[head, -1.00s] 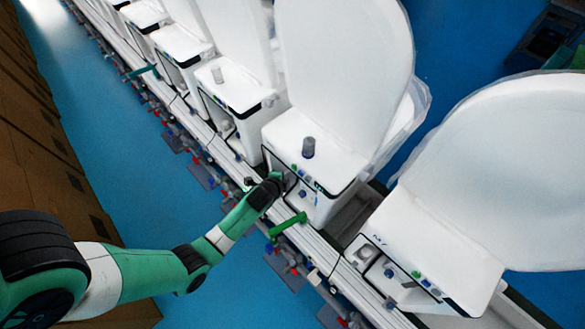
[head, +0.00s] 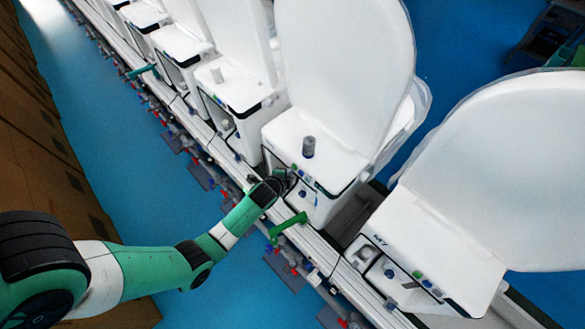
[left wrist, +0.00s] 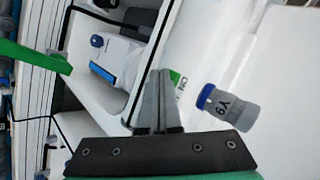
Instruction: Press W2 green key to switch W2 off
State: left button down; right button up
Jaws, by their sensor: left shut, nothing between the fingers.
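My left gripper (head: 287,178) is shut and empty at the front panel of the middle white toilet unit (head: 317,140). In the left wrist view its closed fingers (left wrist: 160,78) point at the unit, beside a green patch marked with letters (left wrist: 175,77). I cannot tell whether the fingers touch it. In the head view a small green key (head: 294,167) sits at the panel's upper edge near the fingertips, with blue keys further along. I cannot read a W2 label. My right gripper is not in view.
A green bar (head: 288,227) juts from the rail below. Another unit (head: 432,245) with raised lid stands to the right. Blue floor lies left.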

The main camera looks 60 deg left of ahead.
pick_arm(q)
jog(key=shift+s+d+p, duration=0.15)
jog(key=shift+s+p, duration=0.35)
jog(key=shift+s, duration=0.1)
jog(key=shift+s, duration=0.1)
jog(key=s+p, duration=0.1)
jog(key=s, duration=0.1)
jog(key=s+d+p, duration=0.1)
jog(key=s+p, duration=0.1)
jog(key=s, duration=0.1)
jog(key=shift+s+d, duration=0.3)
jog(key=shift+d, duration=0.05)
jog(key=shift+w+r, duration=0.1)
dwell(0.3)
